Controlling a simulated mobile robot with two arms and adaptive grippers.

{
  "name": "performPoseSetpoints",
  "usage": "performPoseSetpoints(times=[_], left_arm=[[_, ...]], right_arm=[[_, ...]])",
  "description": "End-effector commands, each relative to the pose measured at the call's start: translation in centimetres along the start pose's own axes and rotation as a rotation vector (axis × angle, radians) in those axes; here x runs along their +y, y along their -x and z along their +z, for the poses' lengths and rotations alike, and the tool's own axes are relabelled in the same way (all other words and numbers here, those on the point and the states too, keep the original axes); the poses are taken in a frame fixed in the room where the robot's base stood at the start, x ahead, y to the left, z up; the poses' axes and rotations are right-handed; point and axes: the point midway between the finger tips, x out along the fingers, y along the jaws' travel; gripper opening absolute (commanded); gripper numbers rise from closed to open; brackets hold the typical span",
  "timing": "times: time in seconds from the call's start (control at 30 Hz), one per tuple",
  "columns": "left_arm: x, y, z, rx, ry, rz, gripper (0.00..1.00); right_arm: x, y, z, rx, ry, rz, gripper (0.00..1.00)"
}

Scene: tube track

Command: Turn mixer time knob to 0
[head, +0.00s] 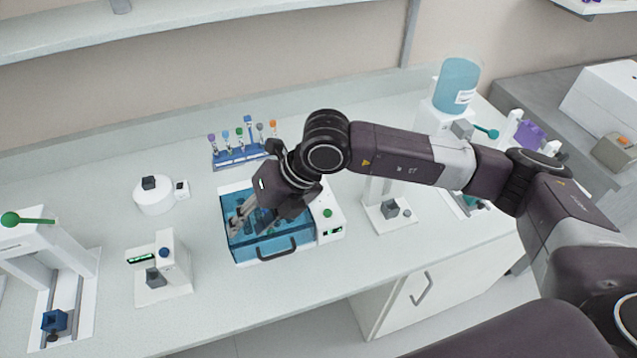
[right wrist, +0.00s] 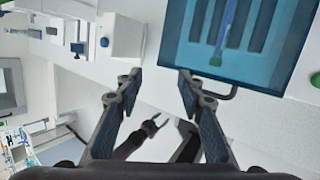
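A white box device with a clear blue lid (head: 268,246) stands in the middle of the bench. Its right side panel carries a green knob (head: 327,212) and a small green-lit display (head: 334,231). A smaller white device (head: 163,270) to its left has a blue knob (head: 164,252) and a display. I cannot tell for certain which is the mixer; no dial marks are readable. My right gripper (head: 241,214) is above the blue lid, left of the green knob. The right wrist view shows its fingers (right wrist: 160,76) apart and empty. A distant gripper (right wrist: 155,124), seemingly my left, has parted jaws.
A blue rack (head: 238,155) of capped tubes stands behind the lidded box. A round white device (head: 154,196) is at the back left. A white stand (head: 389,205) is to the right. Bare bench lies between the small device and the lidded box.

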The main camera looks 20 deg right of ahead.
Motion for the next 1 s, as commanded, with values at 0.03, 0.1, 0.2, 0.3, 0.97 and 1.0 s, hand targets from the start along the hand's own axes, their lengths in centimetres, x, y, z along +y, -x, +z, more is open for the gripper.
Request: performPoseSetpoints(times=[0.03,0.1,0.2,0.3,0.97,1.0], left_arm=[[0.0,0.0,0.0,0.000,0.000,0.000,0.40],[0.0,0.0,0.0,0.001,0.000,0.000,0.40],[0.0,0.0,-0.1,0.001,0.000,0.000,0.40],[0.0,0.0,-0.1,0.001,0.000,0.000,0.40],[-0.1,3.4,-0.3,0.000,0.002,-0.001,0.40],[-0.1,3.4,-0.3,0.000,0.002,-0.001,0.40]], right_arm=[[-3.8,1.2,2.1,-0.043,-0.005,-0.141,0.35],[-8.1,3.1,4.1,-0.093,-0.023,-0.303,0.35],[-12.4,5.8,6.2,-0.153,-0.056,-0.471,0.35],[-14.7,7.6,7.2,-0.190,-0.078,-0.562,0.35],[-19.6,2.2,8.8,-0.201,-0.087,-0.593,0.35],[-19.7,2.1,8.8,-0.202,-0.087,-0.594,0.35]])
